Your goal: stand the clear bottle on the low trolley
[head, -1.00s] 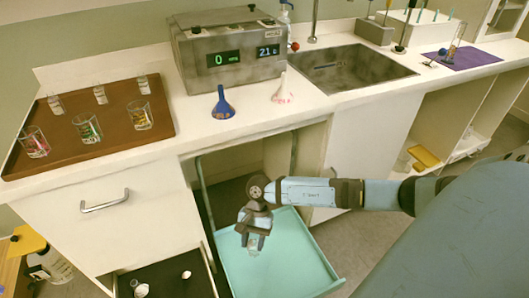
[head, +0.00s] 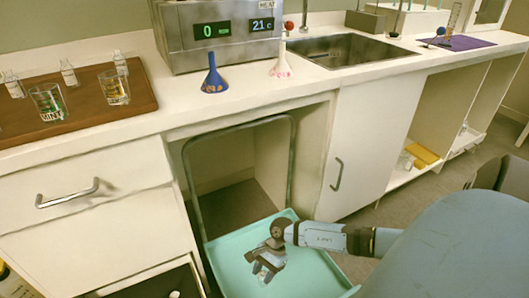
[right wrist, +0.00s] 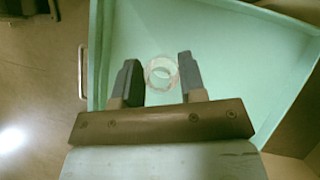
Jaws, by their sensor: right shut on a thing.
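The low trolley has a teal tray (head: 233,270) with a raised rim and a grey hoop handle (head: 190,178) at its far side. It stands low in front of the open counter bay. My right gripper (head: 266,268) points down over the tray, shut on the clear bottle (head: 264,277). In the right wrist view the bottle's round pale rim (right wrist: 161,70) shows between the two dark fingers (right wrist: 160,80), with teal tray behind it. I cannot tell whether the bottle's base touches the tray. My left gripper is not in view.
An open drawer (head: 165,284) lies left of the trolley. The trolley tray looks otherwise empty.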

